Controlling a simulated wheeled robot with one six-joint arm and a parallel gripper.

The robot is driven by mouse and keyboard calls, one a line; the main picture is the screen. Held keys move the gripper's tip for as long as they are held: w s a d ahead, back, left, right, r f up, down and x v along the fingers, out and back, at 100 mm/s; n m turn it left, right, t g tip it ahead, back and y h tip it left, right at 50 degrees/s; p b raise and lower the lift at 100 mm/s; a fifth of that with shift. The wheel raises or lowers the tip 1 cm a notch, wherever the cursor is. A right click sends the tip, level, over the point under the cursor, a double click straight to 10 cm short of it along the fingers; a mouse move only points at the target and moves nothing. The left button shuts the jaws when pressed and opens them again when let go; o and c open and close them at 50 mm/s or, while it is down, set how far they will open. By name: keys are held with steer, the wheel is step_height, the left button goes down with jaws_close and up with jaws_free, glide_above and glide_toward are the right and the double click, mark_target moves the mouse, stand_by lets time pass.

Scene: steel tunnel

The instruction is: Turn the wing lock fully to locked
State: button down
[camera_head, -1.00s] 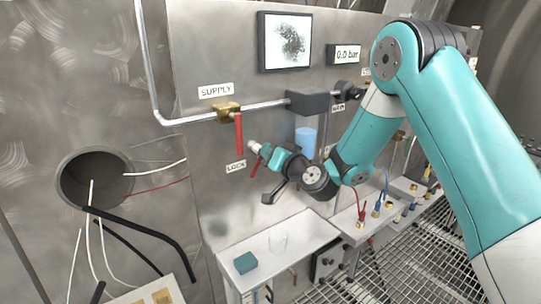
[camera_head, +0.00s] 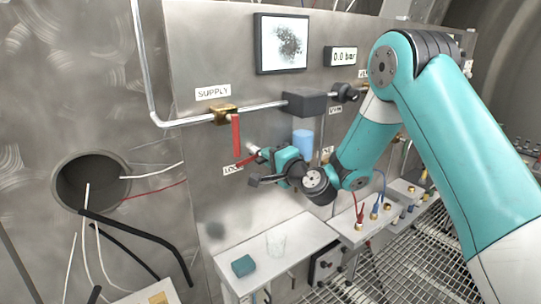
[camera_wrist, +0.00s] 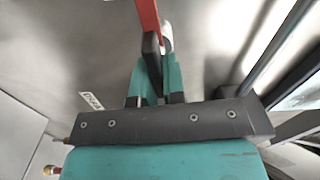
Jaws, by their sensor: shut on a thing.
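The wing lock (camera_head: 246,160) is a small red wing on a pale hub, on the steel panel by the LOCK label (camera_head: 232,170). Its red wing points left and slightly down in the head view. A red bar, seemingly this wing, shows at the top of the wrist view (camera_wrist: 148,18), with the pale hub (camera_wrist: 166,36) beside it. My gripper (camera_head: 262,157) is at the lock, its body tilted. In the wrist view its fingers (camera_wrist: 158,68) are close together, shut at the lower end of the red bar. The fingers partly hide the grip and hub.
A red supply valve lever (camera_head: 237,137) hangs just above the lock, close to my gripper. A blue cylinder (camera_head: 303,142) is behind my wrist.

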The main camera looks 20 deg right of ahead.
steer(key=shift+d+m, duration=0.1)
steer(key=shift+m, duration=0.6)
steer(key=c, duration=1.2)
jaws_free()
steer(key=shift+f, duration=0.1)
steer(key=shift+f, duration=0.1)
